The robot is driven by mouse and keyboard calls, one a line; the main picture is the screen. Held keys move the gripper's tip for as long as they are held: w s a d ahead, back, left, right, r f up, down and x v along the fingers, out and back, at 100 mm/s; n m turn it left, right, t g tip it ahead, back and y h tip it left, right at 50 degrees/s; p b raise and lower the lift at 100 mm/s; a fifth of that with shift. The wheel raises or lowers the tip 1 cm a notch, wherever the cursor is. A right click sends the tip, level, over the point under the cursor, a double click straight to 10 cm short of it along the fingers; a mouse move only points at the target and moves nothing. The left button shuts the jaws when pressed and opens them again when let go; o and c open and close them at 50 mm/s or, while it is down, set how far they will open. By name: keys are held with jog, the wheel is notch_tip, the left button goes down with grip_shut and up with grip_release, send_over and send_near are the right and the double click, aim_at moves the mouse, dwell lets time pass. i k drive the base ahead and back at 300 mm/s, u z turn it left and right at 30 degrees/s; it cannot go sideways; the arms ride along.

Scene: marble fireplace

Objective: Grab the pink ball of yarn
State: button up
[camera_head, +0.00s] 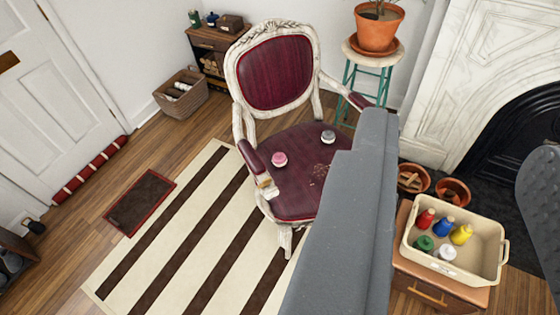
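The pink ball of yarn (280,159) is a small round pink thing on the left part of the dark red seat of an ornate white chair (276,27). A grey ball (328,136) lies on the same seat, further back and to the right. My gripper (461,135) is open, with one large grey finger in the middle of the picture and a dark, textured one at the right edge. No object is held between the fingers. The near finger hides the right part of the seat. The pink ball is apart from it, to its left.
A beige tray (493,268) with several coloured bottles stands on a wooden cabinet (420,278) at the lower right. A potted plant (377,27) stands on a stool behind the chair.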

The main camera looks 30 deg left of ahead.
aim_at(279, 159)
jog(key=k, duration=1.3)
jog(key=u, duration=0.45)
jog(key=i, duration=0.85)
jog(key=u, duration=0.5)
jog(key=i, duration=1.5)
jog(key=z, duration=0.8)
jog(key=i, duration=0.6)
jog(key=z, duration=0.3)
jog(key=k, duration=0.9)
jog(key=z, duration=0.15)
jog(key=i, duration=0.3)
jog(key=z, duration=0.05)
